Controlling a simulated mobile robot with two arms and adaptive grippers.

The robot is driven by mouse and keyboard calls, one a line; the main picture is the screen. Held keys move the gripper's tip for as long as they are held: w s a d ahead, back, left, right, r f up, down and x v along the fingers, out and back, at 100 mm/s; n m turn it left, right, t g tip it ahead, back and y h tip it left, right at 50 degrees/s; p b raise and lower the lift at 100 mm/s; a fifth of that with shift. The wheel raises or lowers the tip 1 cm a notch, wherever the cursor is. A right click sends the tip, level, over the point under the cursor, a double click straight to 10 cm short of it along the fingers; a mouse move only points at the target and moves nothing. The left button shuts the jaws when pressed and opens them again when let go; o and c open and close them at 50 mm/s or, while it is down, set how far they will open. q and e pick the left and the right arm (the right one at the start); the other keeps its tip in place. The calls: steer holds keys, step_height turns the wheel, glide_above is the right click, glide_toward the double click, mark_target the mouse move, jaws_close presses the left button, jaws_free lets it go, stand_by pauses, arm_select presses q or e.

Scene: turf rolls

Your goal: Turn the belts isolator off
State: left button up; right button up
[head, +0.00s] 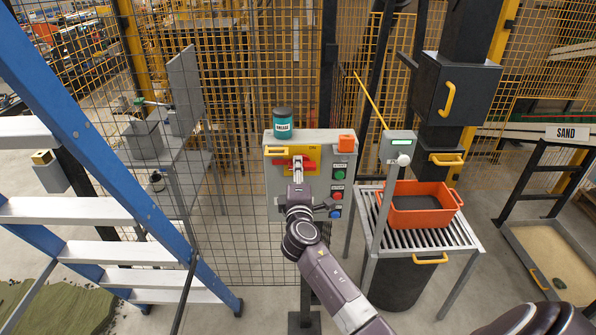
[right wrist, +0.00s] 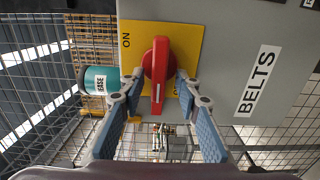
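The isolator's red handle (right wrist: 160,72) sits on a yellow plate (right wrist: 193,40) on the grey BELTS panel (head: 276,199). In the right wrist view the handle stands upright in the picture, with an ON label at the plate's upper left. In the head view the handle (head: 279,165) lies about level across the plate, partly hidden by my gripper. My right gripper (right wrist: 162,82) is at the handle, one fingertip on each side of it. The fingers look open, with narrow gaps; contact cannot be made out. My left gripper is not in view.
A teal jar (head: 283,125) stands on the panel's top. An orange block (head: 346,143) and several buttons are at its right. A blue ladder (head: 90,135) stands at left. An orange crate (head: 418,218) rests on a roller stand at right. Mesh fence (head: 240,240) is behind the panel.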

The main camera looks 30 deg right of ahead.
steer(key=v, duration=1.2)
